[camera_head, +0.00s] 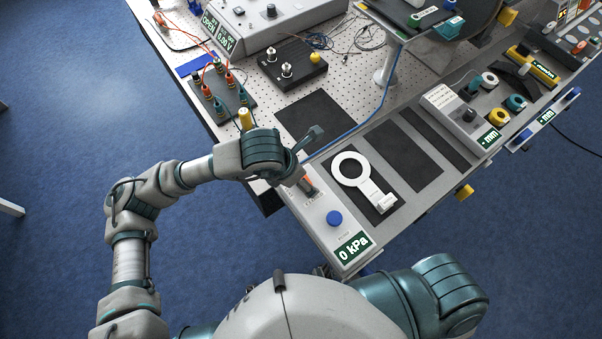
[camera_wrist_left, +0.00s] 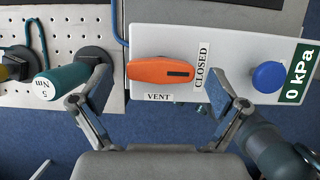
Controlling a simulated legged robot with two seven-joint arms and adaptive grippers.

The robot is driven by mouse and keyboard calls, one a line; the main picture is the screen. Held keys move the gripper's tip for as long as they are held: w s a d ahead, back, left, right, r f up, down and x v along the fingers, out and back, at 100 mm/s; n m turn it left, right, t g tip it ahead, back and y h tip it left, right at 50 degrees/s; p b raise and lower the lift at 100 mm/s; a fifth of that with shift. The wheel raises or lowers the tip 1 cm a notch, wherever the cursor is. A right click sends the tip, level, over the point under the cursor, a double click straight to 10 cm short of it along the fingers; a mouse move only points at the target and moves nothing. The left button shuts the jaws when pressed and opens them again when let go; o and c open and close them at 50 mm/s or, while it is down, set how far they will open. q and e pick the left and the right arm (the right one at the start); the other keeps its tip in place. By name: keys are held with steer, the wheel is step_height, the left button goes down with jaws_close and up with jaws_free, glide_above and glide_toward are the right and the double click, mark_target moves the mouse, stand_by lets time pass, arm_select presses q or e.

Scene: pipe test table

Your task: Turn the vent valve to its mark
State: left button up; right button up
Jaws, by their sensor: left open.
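The vent valve's orange handle (camera_wrist_left: 150,71) lies crosswise in the left wrist view, on a light grey panel (camera_wrist_left: 228,45). A dark stripe marks its right end, which points at the CLOSED label (camera_wrist_left: 201,65). The VENT label (camera_wrist_left: 159,97) is below the handle. My left gripper (camera_wrist_left: 161,84) is open, with one finger on either side of the handle and nothing held. In the head view the handle (camera_head: 308,185) shows just beside my left gripper (camera_head: 303,163). My right gripper is out of view; only part of that arm shows.
The panel has a blue button (camera_head: 334,218) and a 0 kPa display (camera_head: 354,247). A teal-handled 5 Nm tool (camera_wrist_left: 66,80) stands close by my left finger. A white ring-shaped tool (camera_head: 351,168) lies on a dark mat right of the panel.

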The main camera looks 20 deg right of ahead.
arm_select(q)
steer(key=v, duration=1.1)
